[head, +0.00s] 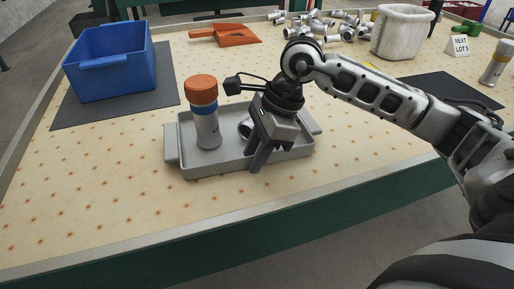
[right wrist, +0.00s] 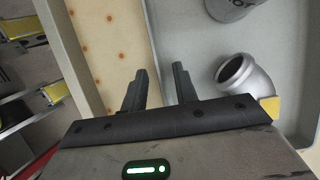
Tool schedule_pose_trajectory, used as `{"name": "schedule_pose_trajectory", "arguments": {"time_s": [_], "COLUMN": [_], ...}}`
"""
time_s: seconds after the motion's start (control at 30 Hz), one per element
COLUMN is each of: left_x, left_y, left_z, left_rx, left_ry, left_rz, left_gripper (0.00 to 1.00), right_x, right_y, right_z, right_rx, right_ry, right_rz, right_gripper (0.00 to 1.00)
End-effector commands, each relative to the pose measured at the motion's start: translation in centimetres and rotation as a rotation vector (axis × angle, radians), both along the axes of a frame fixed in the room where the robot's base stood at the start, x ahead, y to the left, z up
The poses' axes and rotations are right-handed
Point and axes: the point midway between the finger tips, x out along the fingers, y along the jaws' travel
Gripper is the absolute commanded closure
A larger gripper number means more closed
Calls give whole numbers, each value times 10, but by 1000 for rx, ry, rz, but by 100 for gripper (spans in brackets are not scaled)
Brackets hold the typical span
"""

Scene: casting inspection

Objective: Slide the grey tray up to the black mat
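The grey tray (head: 215,168) lies on the table near its front edge. It holds an upright grey bottle (head: 207,130) with a blue band and orange cap, and a metal pipe elbow (head: 244,128) partly hidden by my gripper. The tray (right wrist: 195,45) and the elbow (right wrist: 243,77) also show in the right wrist view. My right gripper (head: 258,162) is at the tray's near wall. In the wrist view its fingers (right wrist: 158,80) are apart, one on each side of that wall. A black mat (head: 450,90) lies at the right, partly behind my arm. My left gripper is out of view.
A blue bin (head: 110,65) stands on a dark grey mat (head: 165,75) at the left. Table left of the tray is clear.

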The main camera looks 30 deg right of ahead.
Motion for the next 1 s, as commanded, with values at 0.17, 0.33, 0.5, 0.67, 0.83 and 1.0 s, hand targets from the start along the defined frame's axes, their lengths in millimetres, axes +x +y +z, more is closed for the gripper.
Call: {"name": "schedule_pose_trajectory", "arguments": {"time_s": [0.17, 0.33, 0.5, 0.67, 0.83, 1.0], "left_x": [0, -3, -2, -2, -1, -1], "left_y": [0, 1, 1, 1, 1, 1], "left_z": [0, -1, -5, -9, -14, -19], "left_rx": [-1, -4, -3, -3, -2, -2], "left_ry": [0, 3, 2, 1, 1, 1], "left_rz": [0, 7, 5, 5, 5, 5], "left_gripper": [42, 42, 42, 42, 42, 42], "right_x": [0, 0, -2, -4, -6, -8], "right_y": [0, -1, -10, -20, -30, -40], "right_z": [0, 0, -1, -1, -1, -2], "right_rx": [0, -1, -2, -3, -3, -4], "right_ry": [0, 0, 0, 0, -1, 0], "right_rz": [0, 0, -3, -4, -4, -4], "right_gripper": [100, 100, 100, 100, 100, 100]}}
